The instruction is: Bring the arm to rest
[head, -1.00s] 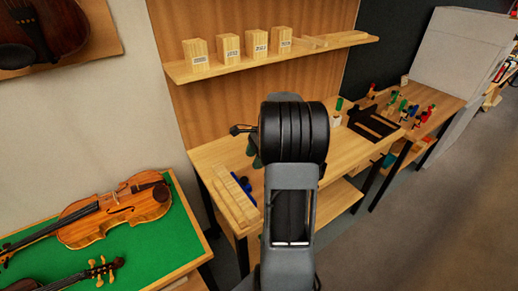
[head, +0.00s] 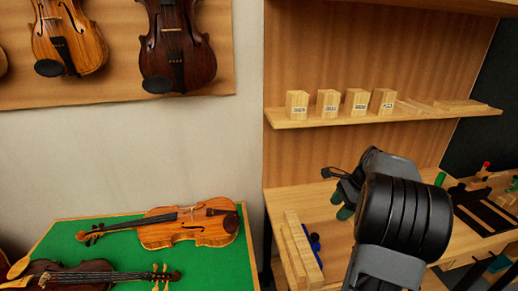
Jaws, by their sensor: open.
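My arm reaches up from the lower right of the head view, over the wooden workbench (head: 456,240). A thick black ribbed joint hides much of what lies behind it. My gripper (head: 341,204) shows only in part, to the left of that joint, with dark greenish fingers pointing down above the bench. It is open, and I see nothing held in it. Whether its tips touch the bench cannot be told.
Long wooden pieces (head: 302,250) and a blue item (head: 315,241) lie on the bench, left of my arm. A shelf (head: 340,121) with several labelled blocks runs above. A violin (head: 188,226) lies on a green-topped table (head: 216,262) at left. More violins hang on the wall.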

